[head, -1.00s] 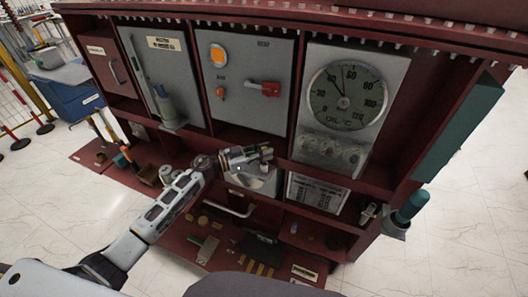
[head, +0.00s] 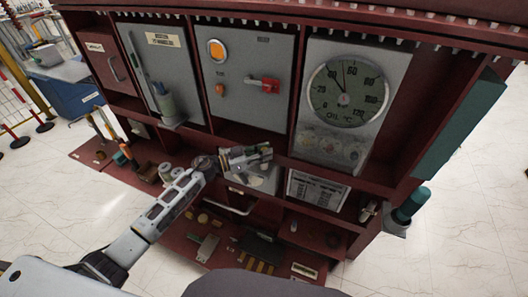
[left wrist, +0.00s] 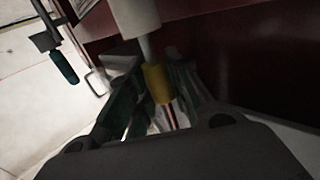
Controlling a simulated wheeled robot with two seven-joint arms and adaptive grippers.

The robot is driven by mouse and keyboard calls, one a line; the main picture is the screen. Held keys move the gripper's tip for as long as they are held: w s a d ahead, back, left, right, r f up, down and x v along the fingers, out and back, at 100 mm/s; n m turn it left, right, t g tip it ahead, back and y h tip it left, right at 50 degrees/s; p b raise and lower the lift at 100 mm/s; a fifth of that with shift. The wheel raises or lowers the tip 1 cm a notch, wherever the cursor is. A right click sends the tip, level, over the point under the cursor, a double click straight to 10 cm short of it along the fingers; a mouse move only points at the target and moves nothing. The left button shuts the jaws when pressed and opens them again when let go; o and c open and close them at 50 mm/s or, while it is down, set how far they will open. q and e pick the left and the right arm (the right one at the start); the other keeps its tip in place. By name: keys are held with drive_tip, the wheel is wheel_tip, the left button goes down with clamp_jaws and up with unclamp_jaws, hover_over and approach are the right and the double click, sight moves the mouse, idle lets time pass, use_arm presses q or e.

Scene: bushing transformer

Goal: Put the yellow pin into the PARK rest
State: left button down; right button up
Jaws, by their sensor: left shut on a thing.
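My left gripper (head: 262,155) is in front of the dark red cabinet, just below the middle panel. In the left wrist view, its fingers (left wrist: 156,92) are closed around the yellow pin (left wrist: 157,83). A pale grey shaft and a wider light cylinder (left wrist: 137,16) extend from the yellow part toward the top of that view. I cannot tell whether the cylinder belongs to the pin. The pin is too small to make out clearly in the head view. I cannot pick out a PARK label or rest. My right gripper is not in view.
The cabinet holds a panel with a red switch handle (head: 266,86) and a large round gauge (head: 345,93). A white label plate (head: 316,190) is right of the gripper. A lower shelf (head: 190,222) carries several small parts. A teal-handled tool (head: 410,205) hangs at the right side.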

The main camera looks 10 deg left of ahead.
use_arm(q)
drive_tip(key=shift+f, duration=0.45)
drive_tip(key=c, duration=1.2)
unclamp_jaws()
drive_tip(key=shift+c, duration=0.2)
drive_tip(key=v, duration=1.2)
